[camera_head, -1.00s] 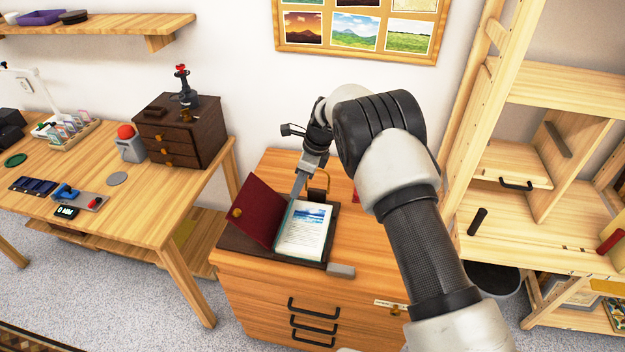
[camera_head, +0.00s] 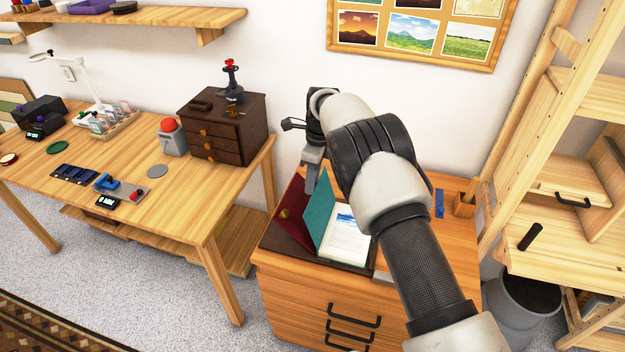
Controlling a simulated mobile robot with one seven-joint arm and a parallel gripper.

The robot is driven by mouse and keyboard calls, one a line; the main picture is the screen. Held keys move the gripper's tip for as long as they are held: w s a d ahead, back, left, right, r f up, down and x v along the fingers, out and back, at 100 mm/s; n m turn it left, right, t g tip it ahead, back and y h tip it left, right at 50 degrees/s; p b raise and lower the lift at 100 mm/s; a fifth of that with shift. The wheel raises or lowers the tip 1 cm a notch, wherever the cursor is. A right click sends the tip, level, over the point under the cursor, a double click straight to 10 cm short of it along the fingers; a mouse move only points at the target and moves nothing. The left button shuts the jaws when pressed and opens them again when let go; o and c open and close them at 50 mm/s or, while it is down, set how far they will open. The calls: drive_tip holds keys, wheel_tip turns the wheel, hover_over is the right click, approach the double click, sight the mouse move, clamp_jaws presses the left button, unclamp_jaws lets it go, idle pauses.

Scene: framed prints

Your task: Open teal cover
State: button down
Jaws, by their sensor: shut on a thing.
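The teal cover (camera_head: 320,212) stands raised and nearly upright at the left side of an open book with a printed page (camera_head: 346,238). My gripper (camera_head: 311,184) is at the upper left edge of the teal cover and is shut on it; the exact contact is small and partly hidden. A dark red cover (camera_head: 294,214) with a gold knob is swung open to the left, behind and beside the teal one. My forearm hides part of the cabinet top to the right of the book.
The book rests in a dark tray (camera_head: 344,261) on a wooden drawer cabinet (camera_head: 300,300). A work table (camera_head: 190,195) with a dark drawer box (camera_head: 225,125) stands to the left. A wooden shelf unit (camera_head: 540,215) and grey bin (camera_head: 525,305) are at right.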

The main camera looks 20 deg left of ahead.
sight(317, 194)
drive_tip(key=shift+s+a+f, duration=0.1)
drive_tip(key=shift+s+a, duration=0.1)
drive_tip(key=shift+a, duration=0.1)
drive_tip(key=c, duration=1.3)
unclamp_jaws()
drive_tip(key=shift+d, duration=0.1)
drive_tip(key=shift+w, duration=0.1)
drive_tip(key=shift+r, duration=0.4)
drive_tip(key=r, duration=0.5)
drive_tip(key=d+r, duration=0.1)
drive_tip(key=r, duration=0.5)
drive_tip(key=d+r, duration=0.1)
drive_tip(key=r, duration=0.4)
drive_tip(key=shift+r, duration=0.3)
